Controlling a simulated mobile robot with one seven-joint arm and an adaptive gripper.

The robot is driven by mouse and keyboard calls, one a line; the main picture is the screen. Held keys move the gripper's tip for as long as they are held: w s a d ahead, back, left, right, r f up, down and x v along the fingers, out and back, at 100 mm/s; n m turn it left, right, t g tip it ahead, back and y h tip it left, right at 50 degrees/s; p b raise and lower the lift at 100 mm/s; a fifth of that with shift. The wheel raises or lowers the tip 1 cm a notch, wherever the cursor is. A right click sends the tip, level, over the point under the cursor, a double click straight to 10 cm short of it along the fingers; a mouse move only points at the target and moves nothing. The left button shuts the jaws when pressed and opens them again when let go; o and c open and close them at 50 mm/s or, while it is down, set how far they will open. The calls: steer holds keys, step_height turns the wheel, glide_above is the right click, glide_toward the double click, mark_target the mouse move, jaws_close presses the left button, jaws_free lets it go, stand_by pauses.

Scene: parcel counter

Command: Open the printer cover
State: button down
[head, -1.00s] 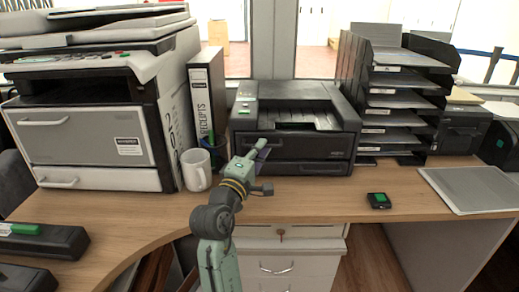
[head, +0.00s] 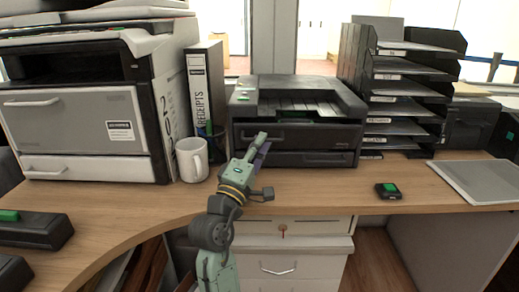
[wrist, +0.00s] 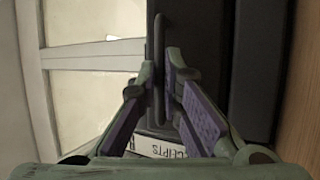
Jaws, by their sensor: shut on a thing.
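The black printer (head: 335,104) stands on the counter in the middle of the head view. Its front cover (head: 325,137) is an upright panel above a lower drawer (head: 325,159), and it looks closed. My gripper (head: 262,143) is at the left part of this cover. In the wrist view, a thin dark handle bar (wrist: 158,40) on the panel runs between the fingers of my gripper (wrist: 165,75), which are shut on it. In the head view, my gripper hides part of the handle.
A white mug (head: 191,160) and a RECEIPTS binder (head: 204,95) stand close left of the printer, beside a large copier (head: 80,125). A tray rack (head: 400,96) stands on the right. A small black device (head: 388,190) lies on the counter, with bare wood around it.

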steer(key=c, duration=1.7)
jaws_free()
